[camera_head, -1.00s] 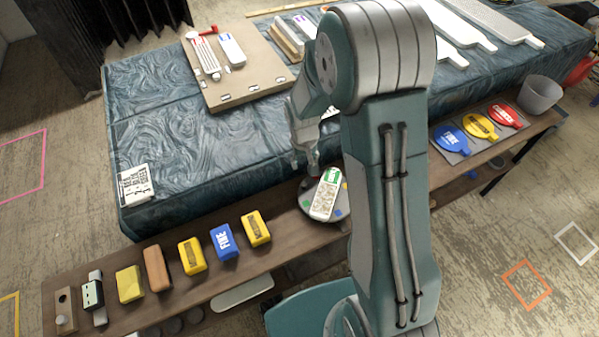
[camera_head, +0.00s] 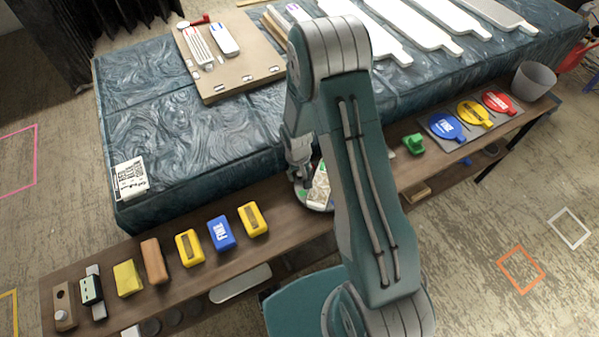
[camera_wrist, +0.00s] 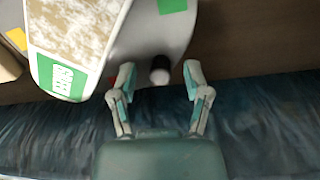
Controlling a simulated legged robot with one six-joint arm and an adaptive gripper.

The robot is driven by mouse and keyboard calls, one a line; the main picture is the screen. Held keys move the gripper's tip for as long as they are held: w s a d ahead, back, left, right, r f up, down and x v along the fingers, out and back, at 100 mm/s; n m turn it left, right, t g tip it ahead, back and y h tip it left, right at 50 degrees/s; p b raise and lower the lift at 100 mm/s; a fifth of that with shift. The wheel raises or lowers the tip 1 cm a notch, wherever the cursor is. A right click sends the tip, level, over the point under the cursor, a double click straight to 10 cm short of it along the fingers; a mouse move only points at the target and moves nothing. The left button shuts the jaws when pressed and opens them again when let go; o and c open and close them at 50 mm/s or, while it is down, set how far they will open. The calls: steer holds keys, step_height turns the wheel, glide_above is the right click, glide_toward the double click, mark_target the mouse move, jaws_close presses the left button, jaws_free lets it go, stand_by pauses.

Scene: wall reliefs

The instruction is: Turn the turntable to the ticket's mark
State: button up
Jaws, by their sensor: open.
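The turntable is a grey disc (camera_head: 301,196) on the wooden shelf, partly hidden by my arm in the head view. In the wrist view the disc (camera_wrist: 165,35) shows green and yellow rim marks and a bit of red. A white patterned slab with a green label (camera_wrist: 62,80) lies on it. A small dark-and-white knob (camera_wrist: 160,75) stands at the disc's edge. My gripper (camera_wrist: 159,70) is open, with one finger either side of the knob; contact is not visible. A white printed card (camera_head: 130,178), perhaps the ticket, lies on the blue cover's left corner.
Yellow, blue and brown blocks (camera_head: 220,232) stand along the shelf to the left. A green object (camera_head: 413,143), coloured paddles (camera_head: 474,112) and a grey bucket (camera_head: 534,82) are to the right. A board (camera_head: 235,75) and white slabs lie on the covered table.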

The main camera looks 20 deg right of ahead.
steer(key=shift+a, duration=0.1)
jaws_close()
steer(key=shift+w+d+m, duration=0.5)
steer(key=shift+d+m, duration=0.05)
steer(key=shift+m, duration=0.6)
steer(key=shift+w+d+m, duration=0.45)
steer(key=shift+d+m, duration=0.1)
steer(key=shift+m, duration=0.6)
jaws_free()
steer(key=shift+f, duration=0.1)
steer(key=shift+w+r, duration=0.1)
steer(key=shift+r, duration=0.1)
step_height(320, 180, up, 12)
steer(key=shift+a+f, duration=0.2)
steer(key=shift+a, duration=0.1)
steer(key=shift+w, duration=0.1)
